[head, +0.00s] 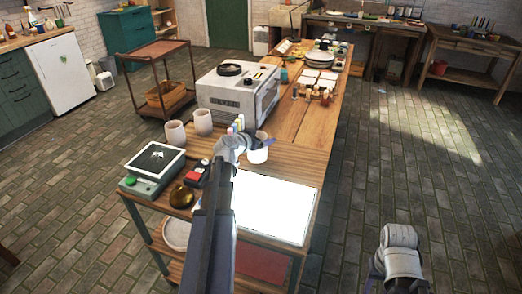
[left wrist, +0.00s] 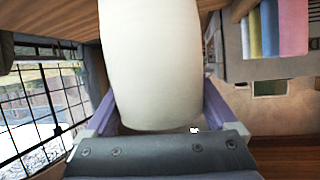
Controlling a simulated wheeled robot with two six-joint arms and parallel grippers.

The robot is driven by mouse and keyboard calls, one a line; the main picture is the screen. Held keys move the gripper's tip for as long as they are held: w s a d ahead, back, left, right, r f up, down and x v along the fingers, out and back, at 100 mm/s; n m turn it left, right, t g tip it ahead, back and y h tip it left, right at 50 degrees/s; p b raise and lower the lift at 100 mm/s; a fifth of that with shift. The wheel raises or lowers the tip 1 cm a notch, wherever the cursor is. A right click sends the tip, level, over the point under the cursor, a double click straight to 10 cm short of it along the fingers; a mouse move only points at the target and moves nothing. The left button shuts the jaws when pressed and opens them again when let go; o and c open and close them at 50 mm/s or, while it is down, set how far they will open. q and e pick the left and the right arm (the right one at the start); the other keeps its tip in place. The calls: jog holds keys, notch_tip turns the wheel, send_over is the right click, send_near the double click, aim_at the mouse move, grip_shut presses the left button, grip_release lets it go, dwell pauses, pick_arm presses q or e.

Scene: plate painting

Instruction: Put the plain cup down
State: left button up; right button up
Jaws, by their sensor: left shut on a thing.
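The plain white cup (head: 258,155) is in my left gripper (head: 255,142), just behind the bright white panel on the long wooden table. The left wrist view shows the cup (left wrist: 155,65) large and smooth between the two purple fingers, which are shut on it. The gripper hides part of the cup in the head view. I cannot tell whether its base touches the tabletop. My right gripper (head: 385,275) is low at the bottom right, over the floor and away from the table; its fingers are mostly hidden.
Two pale cups (head: 175,133) (head: 203,121) stand left of the held cup. A white machine (head: 240,92) stands behind.

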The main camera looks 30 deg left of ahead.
pick_arm(q)
jog(key=shift+f+b, duration=1.9)
jog(key=shift+b, duration=0.05)
jog(key=shift+r, duration=0.1)
jog(key=o, duration=1.2)
jog(key=shift+o, duration=0.7)
